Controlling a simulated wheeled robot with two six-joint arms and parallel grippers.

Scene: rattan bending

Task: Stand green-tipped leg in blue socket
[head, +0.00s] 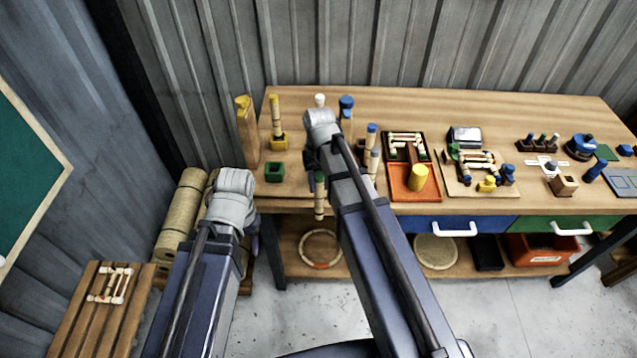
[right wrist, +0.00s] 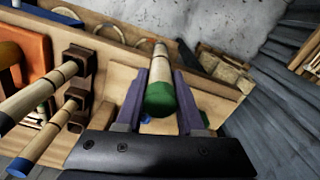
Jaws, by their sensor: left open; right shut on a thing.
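The green-tipped leg (head: 319,200) is a pale banded rod. My right gripper (head: 319,174) is shut on it and holds it upright near the table's front edge. In the right wrist view the leg (right wrist: 157,78) lies between the two purple fingers, its green end toward the camera. A small blue patch (right wrist: 147,118) shows below the leg there; I cannot tell whether it is the blue socket. In the head view no blue socket shows clearly; my right arm covers part of the table. My left gripper (head: 252,243) is low, left of the table, mostly hidden by its arm, and empty.
A green socket (head: 274,173) stands empty at the table's left. Behind it a yellow socket (head: 278,142) holds a yellow-tipped leg.

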